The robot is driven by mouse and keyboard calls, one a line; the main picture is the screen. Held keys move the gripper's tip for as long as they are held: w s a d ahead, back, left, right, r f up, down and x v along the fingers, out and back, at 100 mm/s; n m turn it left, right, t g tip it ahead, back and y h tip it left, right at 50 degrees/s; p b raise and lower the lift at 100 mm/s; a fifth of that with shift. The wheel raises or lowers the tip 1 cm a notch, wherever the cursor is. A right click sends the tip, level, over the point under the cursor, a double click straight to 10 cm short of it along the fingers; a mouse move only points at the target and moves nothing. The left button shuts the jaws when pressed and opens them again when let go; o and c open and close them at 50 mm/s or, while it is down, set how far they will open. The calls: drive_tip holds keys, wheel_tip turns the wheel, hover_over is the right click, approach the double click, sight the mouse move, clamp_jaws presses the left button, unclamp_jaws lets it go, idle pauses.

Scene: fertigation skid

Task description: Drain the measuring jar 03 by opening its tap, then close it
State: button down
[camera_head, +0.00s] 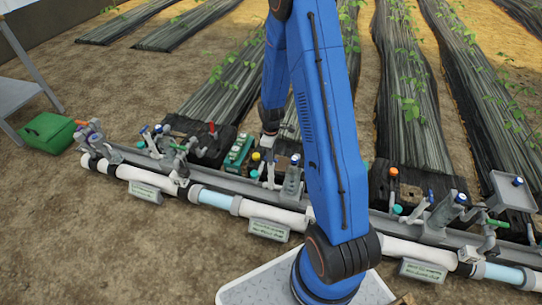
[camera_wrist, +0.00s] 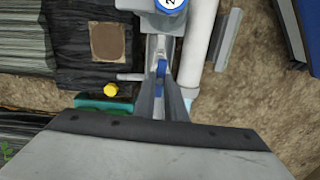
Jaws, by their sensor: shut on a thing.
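My gripper (camera_wrist: 160,84) is in the lower middle of the wrist view, its two grey fingers close together around a small blue tap handle (camera_wrist: 161,66). Just above the handle, a jar with a round blue top (camera_wrist: 171,5) is cut off by the picture edge; a figure like a 2 shows on its top. In the head view my gripper (camera_head: 269,128) is small, and its fingertips cannot be made out. No label reading 03 is legible, and no liquid level can be seen.
A white pipe (camera_wrist: 203,45) runs beside the jar. A yellow knob (camera_wrist: 110,90) and a teal tray (camera_wrist: 95,104) lie left of my fingers. More fittings (camera_head: 445,212) stand along the rail at right. A green box (camera_head: 48,132) sits on bare soil at left.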

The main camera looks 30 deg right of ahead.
drive_tip(key=m, duration=0.4)
drive_tip(key=shift+m, duration=0.3)
drive_tip(key=m, duration=0.9)
drive_tip(key=shift+m, duration=1.8)
drive_tip(key=c, duration=1.8)
unclamp_jaws()
